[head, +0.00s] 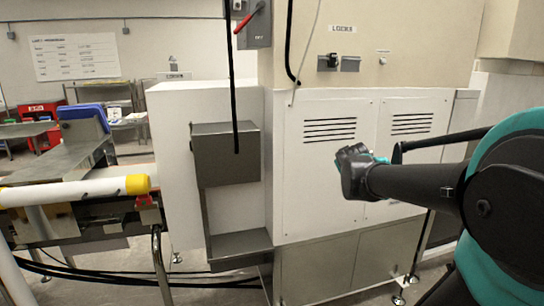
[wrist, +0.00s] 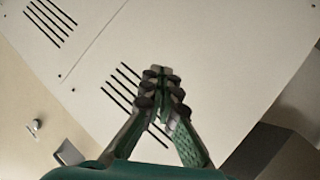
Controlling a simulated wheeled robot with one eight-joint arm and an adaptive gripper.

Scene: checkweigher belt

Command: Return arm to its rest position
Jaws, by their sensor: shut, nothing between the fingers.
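My arm reaches in from the right side of the head view, black with teal parts. The end of the arm (head: 358,172) is in front of the white vented cabinet and points away from me, so the fingers are mostly hidden there. In the wrist view my gripper (wrist: 160,75) shows its two fingers meeting at the tips, shut and empty. Behind the fingers is the white cabinet panel (wrist: 225,50) with black vent slots. I cannot tell the exact gap between fingers and panel.
The white cabinet (head: 320,180) fills the middle. A grey metal box (head: 225,155) is mounted on its left part. A conveyor with a white roller (head: 75,192) and yellow end stands at left. A red-handled switch box (head: 253,22) hangs above. Black cables lie on the floor.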

